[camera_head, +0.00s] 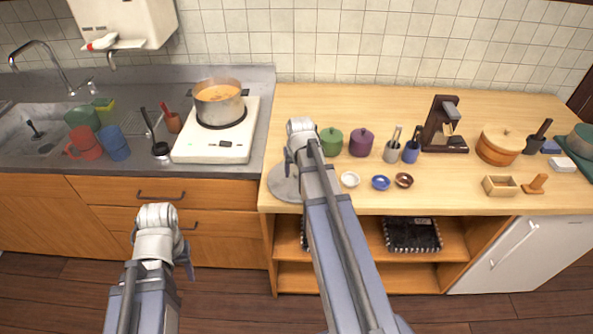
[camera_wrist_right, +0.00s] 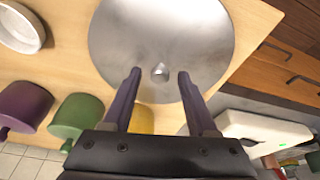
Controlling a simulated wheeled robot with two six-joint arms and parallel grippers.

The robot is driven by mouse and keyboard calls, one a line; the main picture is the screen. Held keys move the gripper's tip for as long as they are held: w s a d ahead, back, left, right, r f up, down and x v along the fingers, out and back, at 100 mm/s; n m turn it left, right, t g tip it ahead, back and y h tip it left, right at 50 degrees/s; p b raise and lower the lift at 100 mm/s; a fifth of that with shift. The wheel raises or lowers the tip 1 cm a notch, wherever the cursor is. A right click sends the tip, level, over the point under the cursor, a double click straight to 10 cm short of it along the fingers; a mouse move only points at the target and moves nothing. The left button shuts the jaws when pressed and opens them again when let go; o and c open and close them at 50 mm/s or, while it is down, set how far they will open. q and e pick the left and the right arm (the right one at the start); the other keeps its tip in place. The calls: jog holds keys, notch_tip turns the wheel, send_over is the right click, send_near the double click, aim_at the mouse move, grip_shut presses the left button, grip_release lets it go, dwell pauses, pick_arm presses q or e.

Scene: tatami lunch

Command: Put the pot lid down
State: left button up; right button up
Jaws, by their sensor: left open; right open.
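The round metal pot lid (camera_head: 284,184) lies at the left end of the wooden counter, near its front edge, partly hidden by my right arm. In the right wrist view the lid (camera_wrist_right: 160,35) shows its small knob (camera_wrist_right: 160,72) upward. My right gripper (camera_wrist_right: 155,80) is open, with one finger on each side of the knob and a gap to both. The pot (camera_head: 218,104) stands uncovered on the white cooker, with orange steaming food inside. My left gripper (camera_head: 186,262) is open and empty, in front of the drawers at the lower left.
Red and blue mugs (camera_head: 115,143) stand by the sink. Bare wood (camera_head: 440,190) shows further right.

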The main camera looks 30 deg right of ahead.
aim_at(298, 186)
jog(key=p+v, duration=1.1)
jog(key=v, duration=0.1)
jog(key=shift+r+p, duration=0.2)
jog(key=shift+p, duration=0.15)
jog(key=shift+a, duration=0.1)
jog(key=s+a+n+g, duration=0.1)
jog(key=s+a+n, duration=0.3)
jog(key=a, duration=1)
jog(key=s+a+n+g, duration=0.2)
jog(key=s+a, duration=0.7)
jog(key=a, duration=0.6)
jog(key=shift+f+n, duration=0.4)
jog(key=shift+n, duration=0.5)
jog(key=shift+a, duration=0.1)
